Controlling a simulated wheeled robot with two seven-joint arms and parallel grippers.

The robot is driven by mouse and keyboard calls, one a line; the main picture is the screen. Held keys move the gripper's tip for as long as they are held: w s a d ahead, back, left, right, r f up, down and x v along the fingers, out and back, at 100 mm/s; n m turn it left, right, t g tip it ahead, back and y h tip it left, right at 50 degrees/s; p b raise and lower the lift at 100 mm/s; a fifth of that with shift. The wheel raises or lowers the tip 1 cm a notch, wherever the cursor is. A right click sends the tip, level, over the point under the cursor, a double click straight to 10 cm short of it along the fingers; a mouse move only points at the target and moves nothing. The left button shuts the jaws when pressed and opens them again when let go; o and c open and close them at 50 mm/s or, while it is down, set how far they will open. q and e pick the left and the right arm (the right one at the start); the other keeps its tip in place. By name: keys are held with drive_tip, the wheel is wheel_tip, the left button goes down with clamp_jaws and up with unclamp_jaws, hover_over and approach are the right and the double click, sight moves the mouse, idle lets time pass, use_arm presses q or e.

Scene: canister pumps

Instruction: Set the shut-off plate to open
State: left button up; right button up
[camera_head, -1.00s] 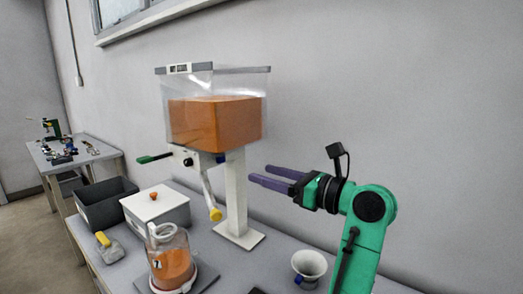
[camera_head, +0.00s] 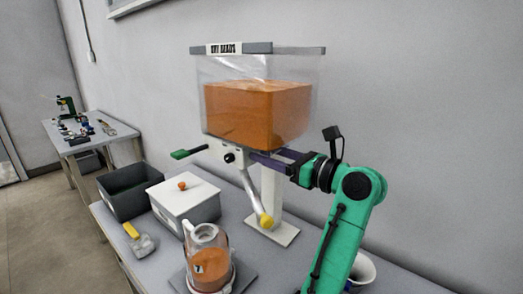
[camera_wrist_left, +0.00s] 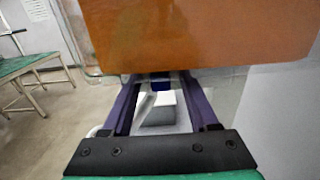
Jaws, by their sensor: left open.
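The shut-off plate runs under the clear hopper (camera_head: 258,105) of orange beads. Its green handle (camera_head: 189,153) sticks out at the left of the white outlet block (camera_head: 228,152). A blue end piece (camera_wrist_left: 160,86) shows between the fingertips in the left wrist view; I cannot tell whether they touch it. My left gripper (camera_head: 254,158) is open, its purple fingers just below the hopper at the right of the outlet block. In the left wrist view the gripper (camera_wrist_left: 158,84) has a finger on each side of the blue piece. My right gripper is not in view.
A white post (camera_head: 270,190) stands behind.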

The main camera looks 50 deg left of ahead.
use_arm(q)
drive_tip(key=shift+d, duration=0.1)
drive_tip(key=shift+w, duration=0.1)
drive_tip(key=c, duration=0.4)
clamp_jaws()
idle(0.8)
